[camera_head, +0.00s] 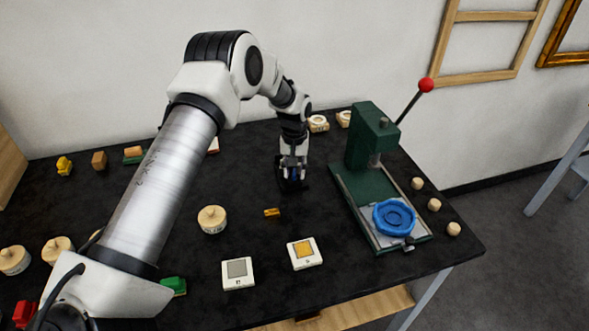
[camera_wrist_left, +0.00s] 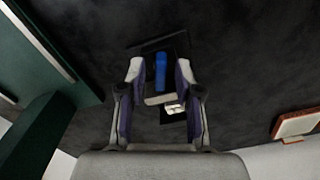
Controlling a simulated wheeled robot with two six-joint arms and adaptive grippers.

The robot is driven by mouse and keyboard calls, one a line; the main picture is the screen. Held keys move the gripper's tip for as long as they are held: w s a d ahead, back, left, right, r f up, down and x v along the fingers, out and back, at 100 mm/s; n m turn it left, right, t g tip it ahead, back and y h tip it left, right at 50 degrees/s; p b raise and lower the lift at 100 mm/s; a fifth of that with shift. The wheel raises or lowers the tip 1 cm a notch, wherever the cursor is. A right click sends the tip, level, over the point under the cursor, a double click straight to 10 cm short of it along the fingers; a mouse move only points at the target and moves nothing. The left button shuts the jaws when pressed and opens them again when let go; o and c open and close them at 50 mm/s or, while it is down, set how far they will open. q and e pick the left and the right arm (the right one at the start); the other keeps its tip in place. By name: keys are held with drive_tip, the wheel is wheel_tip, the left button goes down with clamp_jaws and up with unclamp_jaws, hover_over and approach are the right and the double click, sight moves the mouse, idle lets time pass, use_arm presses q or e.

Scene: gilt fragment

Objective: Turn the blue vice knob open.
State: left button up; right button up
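The blue knob (camera_head: 394,216), a round ridged wheel, sits at the front end of the green press's base (camera_head: 355,190) in the head view. My left gripper (camera_head: 291,180) points down over the black table, left of the press and apart from the knob. In the left wrist view its two fingers (camera_wrist_left: 159,72) are spread, with a narrow blue piece (camera_wrist_left: 161,70) showing between them and gaps on both sides. That piece appears to stand at a dark flat holder (camera_wrist_left: 165,45). I cannot tell exactly what it is. My right gripper is not in view.
A green press column (camera_head: 371,138) with a red-tipped lever (camera_head: 426,85) stands right of the gripper. Wooden pegs (camera_head: 434,204) line the table's right side. Two white tiles (camera_head: 304,253), a round wooden weight (camera_head: 212,219) and a small orange piece (camera_head: 272,212) lie in front.

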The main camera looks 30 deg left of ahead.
sight(295, 172)
use_arm(q)
drive_tip(key=shift+f, duration=0.15)
clamp_jaws()
drive_tip(key=shift+n+p, duration=0.3)
drive_tip(key=shift+n, duration=0.2)
drive_tip(key=shift+o, duration=1.7)
unclamp_jaws()
drive_tip(key=shift+w+a, duration=0.1)
drive_tip(key=shift+w, duration=0.05)
wheel_tip(295, 172, up, 12)
